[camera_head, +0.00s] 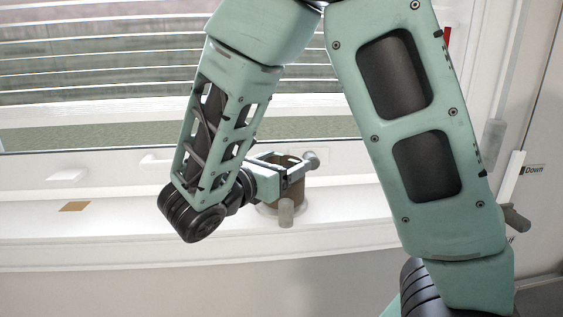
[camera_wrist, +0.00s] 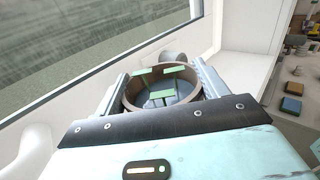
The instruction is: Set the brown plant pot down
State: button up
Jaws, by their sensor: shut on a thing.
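The brown plant pot (camera_head: 297,191) is at the window, over or on the white sill, and looks upright. My gripper (camera_head: 298,186) is shut on it, with one finger on either side. In the wrist view, the pot (camera_wrist: 187,88) shows from above as a round brown rim with a dark inside, between the two fingers of my gripper (camera_wrist: 160,72). A pale round shape shows around the pot's foot in the head view. I cannot tell whether the pot's bottom touches anything.
The white window sill (camera_head: 110,225) runs across the view, with a flat tan square (camera_head: 74,206) at left. The window frame and handle (camera_head: 155,162) are close behind. In the wrist view, a surface at right holds a blue block (camera_wrist: 290,104), an orange block (camera_wrist: 293,88) and small items.

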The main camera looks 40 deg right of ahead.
jog(key=o, duration=1.7)
jog(key=shift+f, duration=0.1)
jog(key=shift+c, duration=0.2)
jog(key=shift+r, duration=0.2)
jog(key=s+a+b, duration=0.2)
jog(key=a+b, duration=0.3)
jog(key=a, duration=0.6)
jog(key=shift+s+a+b, duration=0.15)
jog(key=shift+a+b, duration=0.25)
jog(key=shift+f, duration=0.1)
